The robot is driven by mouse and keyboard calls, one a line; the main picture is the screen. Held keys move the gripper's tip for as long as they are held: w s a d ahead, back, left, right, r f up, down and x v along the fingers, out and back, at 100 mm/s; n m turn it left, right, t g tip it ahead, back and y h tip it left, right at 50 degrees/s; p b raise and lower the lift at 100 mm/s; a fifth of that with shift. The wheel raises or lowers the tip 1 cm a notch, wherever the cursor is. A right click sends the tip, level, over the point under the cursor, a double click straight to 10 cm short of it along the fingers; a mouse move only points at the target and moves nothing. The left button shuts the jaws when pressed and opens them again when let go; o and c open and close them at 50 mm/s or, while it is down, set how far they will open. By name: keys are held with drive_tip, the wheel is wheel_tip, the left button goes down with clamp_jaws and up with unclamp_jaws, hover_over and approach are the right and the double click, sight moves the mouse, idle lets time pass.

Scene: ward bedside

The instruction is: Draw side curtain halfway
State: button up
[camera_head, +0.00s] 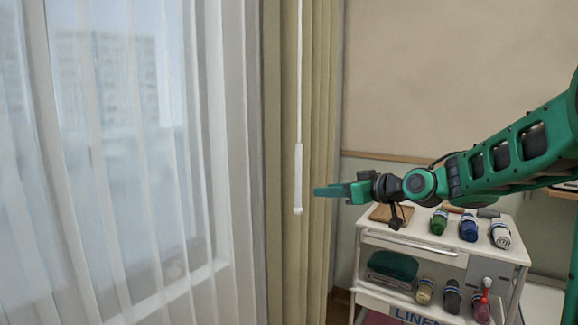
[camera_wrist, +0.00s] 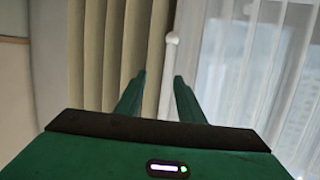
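The beige side curtain (camera_head: 322,120) hangs gathered in folds at the right of the window, and its folds fill the upper left middle of the wrist view (camera_wrist: 105,50). A white draw wand (camera_head: 298,175) with a thicker handle and a knobbed end hangs in front of it. In the wrist view a small white knob, probably the wand's end (camera_wrist: 172,38), shows beyond the fingertips. My green gripper (camera_head: 318,191) is just right of the wand's handle in the head view. In the wrist view its two fingers (camera_wrist: 158,77) stand apart with nothing between them.
A sheer white curtain (camera_head: 225,150) covers the window (camera_head: 110,120) at the left. A white linen cart (camera_head: 437,253) with rolled towels stands below my arm at the right. A plain beige wall (camera_head: 450,75) is behind.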

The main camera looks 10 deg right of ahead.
sight(289, 162)
drive_tip(key=w+a+r+y, duration=0.1)
drive_tip(key=r, duration=0.1)
drive_tip(key=w+a+r+t+y, duration=0.1)
drive_tip(key=r, duration=0.1)
drive_tip(key=w+a+r+n, duration=0.1)
drive_tip(key=shift+a+r+t+y, duration=0.3)
drive_tip(key=shift+r+y, duration=0.1)
drive_tip(key=x, duration=1)
drive_tip(key=shift+w, duration=0.15)
clamp_jaws()
